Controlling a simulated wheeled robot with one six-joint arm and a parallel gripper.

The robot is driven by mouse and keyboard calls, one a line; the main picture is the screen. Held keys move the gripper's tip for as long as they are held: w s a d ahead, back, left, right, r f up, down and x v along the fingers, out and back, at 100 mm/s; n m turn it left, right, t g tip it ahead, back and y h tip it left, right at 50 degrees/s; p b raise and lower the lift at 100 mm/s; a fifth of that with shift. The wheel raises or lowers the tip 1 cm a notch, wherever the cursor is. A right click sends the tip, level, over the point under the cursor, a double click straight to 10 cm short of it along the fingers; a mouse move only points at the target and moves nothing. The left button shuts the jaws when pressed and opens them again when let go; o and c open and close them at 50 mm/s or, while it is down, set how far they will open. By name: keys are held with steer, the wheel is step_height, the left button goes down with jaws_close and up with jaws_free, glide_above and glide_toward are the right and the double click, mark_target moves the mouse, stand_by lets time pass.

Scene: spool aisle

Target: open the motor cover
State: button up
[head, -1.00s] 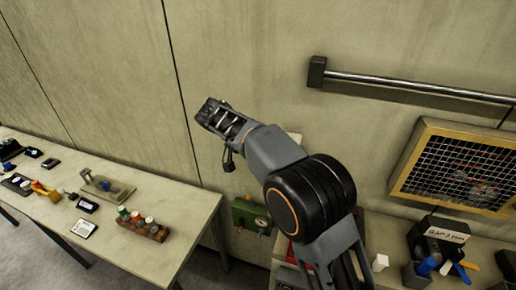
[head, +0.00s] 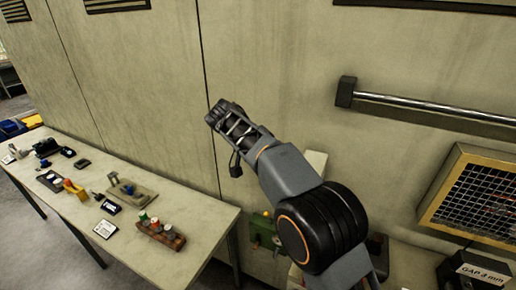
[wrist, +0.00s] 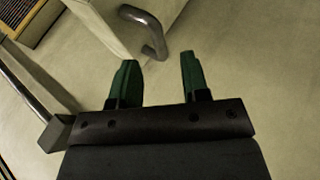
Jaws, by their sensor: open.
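My gripper (wrist: 158,65) is open and empty in the wrist view, its two green fingers apart. A pale box-like cover (wrist: 115,22) with a dark bent handle (wrist: 153,30) shows beyond the fingertips at the top. The handle appears just past the left fingertip and between the two, with nothing gripped. In the head view a pale piece (head: 316,160) shows partly behind my arm; it may be the same cover, but its handle is hidden there. My wrist end (head: 232,125) is raised in front of the wall, and its fingers cannot be made out.
A metal rail (head: 430,108) and a yellow-framed mesh panel (head: 480,190) are on the wall at right. A green box (head: 266,233) is low behind my arm. A long table (head: 205,213) with small parts stands at left. The wall left of my wrist is clear.

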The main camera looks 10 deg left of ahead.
steer(key=v, duration=0.6)
steer(key=shift+p, duration=0.3)
steer(key=shift+s+a, duration=0.1)
